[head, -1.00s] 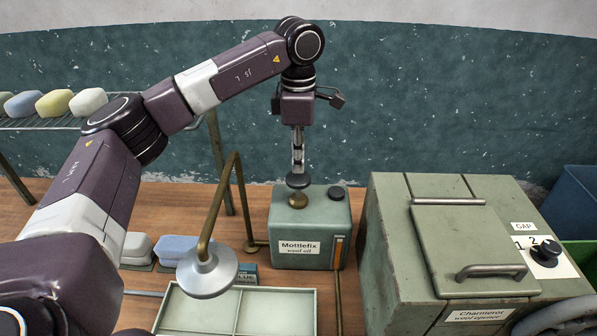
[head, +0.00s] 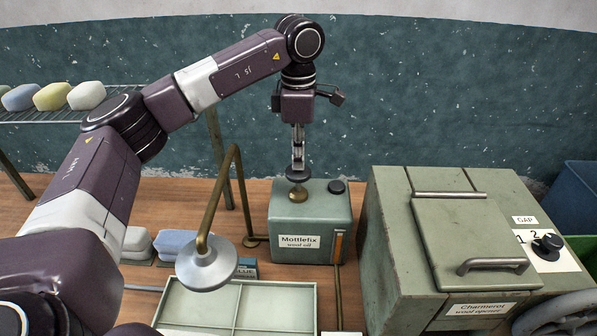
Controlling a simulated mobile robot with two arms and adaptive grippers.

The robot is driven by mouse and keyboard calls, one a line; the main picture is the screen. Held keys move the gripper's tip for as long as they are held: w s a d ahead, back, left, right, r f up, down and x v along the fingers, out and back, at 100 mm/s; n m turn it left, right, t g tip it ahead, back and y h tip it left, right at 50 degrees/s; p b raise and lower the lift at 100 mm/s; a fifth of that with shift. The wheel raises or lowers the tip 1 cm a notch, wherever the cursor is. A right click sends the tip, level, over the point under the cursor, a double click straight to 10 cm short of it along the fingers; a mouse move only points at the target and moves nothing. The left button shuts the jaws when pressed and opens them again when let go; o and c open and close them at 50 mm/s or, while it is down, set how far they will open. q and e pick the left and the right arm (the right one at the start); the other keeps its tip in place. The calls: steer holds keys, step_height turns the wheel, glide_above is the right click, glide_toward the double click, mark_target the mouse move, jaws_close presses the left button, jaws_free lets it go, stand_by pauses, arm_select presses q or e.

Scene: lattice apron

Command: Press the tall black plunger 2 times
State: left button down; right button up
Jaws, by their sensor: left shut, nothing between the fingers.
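The tall black plunger (head: 298,175) has a round black knob above a brass collar (head: 298,195) on the green Mottlefix wool oil tin (head: 310,215). The knob sits close above the collar, with little or no rod showing. My left gripper (head: 298,165) points straight down over the knob, shut and empty. Its fingertips appear to touch the knob's top; the exact contact is too small to tell. A low black cap (head: 337,187) sits on the tin to the right of the plunger. My right gripper is not in view.
A curved brass pipe with a grey disc (head: 207,266) stands left of the tin, above a divided pale tray (head: 250,310). The large green Charmeret wool opener (head: 385,240) stands to the right. Soap-like blocks (head: 55,96) lie on a rack at left.

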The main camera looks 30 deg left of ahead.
arm_select(q)
steer(key=shift+s+f+b, duration=0.1)
steer(key=shift+f+b, duration=0.8)
steer(key=shift+f, duration=0.85)
steer(key=shift+r+p, duration=1.55)
steer(key=shift+r, duration=0.7)
steer(key=shift+r+p, duration=1.85)
steer(key=shift+r, duration=0.7)
steer(key=shift+f, duration=0.1)
